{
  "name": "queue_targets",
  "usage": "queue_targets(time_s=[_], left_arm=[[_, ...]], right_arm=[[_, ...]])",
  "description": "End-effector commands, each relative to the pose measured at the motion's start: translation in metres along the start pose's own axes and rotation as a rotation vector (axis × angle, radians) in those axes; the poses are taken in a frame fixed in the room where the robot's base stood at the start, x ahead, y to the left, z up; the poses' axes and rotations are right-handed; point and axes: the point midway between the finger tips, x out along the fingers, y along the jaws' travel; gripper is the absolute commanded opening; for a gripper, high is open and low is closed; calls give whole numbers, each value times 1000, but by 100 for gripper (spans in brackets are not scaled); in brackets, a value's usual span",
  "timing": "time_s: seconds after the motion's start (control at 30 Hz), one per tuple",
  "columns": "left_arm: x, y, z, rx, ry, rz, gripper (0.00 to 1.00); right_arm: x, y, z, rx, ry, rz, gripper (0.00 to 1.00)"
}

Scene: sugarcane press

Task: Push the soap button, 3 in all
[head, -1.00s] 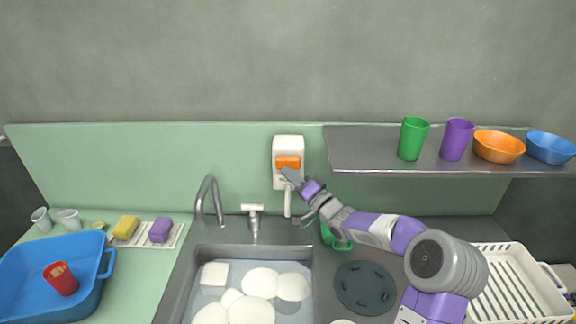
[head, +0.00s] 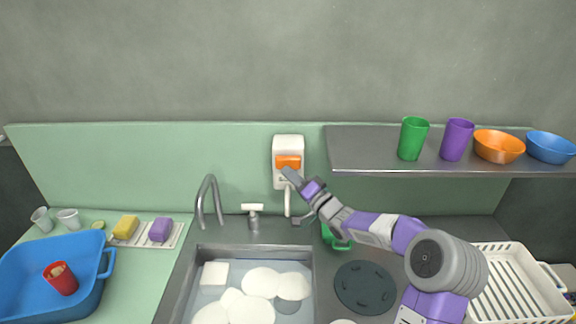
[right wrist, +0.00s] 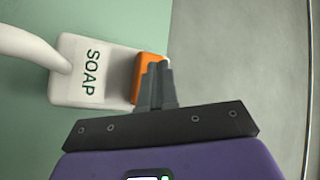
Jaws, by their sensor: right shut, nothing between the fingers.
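The white soap dispenser (head: 281,146) is fixed to the green wall panel above the sink, with an orange button (head: 289,161) on its front and a white spout pointing down. In the right wrist view the dispenser (right wrist: 88,82) carries the word SOAP, and the orange button (right wrist: 146,68) lies right at my fingertips. My right gripper (head: 286,173) is shut and empty, its tips at the lower edge of the button. In the right wrist view the shut fingers (right wrist: 157,70) overlap the button; whether they touch it I cannot tell. My left gripper is not in view.
A sink (head: 244,249) with several white dishes and a grey faucet (head: 203,203) lies below. A metal shelf (head: 375,167) with cups and bowls hangs to the right. A blue tub (head: 25,300) with a red cup, and two sponges, are at left. A white rack (head: 535,290) stands at right.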

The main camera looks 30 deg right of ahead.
Motion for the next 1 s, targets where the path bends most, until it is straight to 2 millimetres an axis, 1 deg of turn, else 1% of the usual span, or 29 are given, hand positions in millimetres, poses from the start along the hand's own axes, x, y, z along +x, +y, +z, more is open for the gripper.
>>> queue_targets(time_s=[0.57,0.87,1.0], left_arm=[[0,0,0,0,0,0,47],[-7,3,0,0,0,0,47],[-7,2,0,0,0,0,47]], right_arm=[[0,0,0,0,0,0,0],[6,3,-4,1,0,0,0],[6,4,-4,0,0,0,0]])
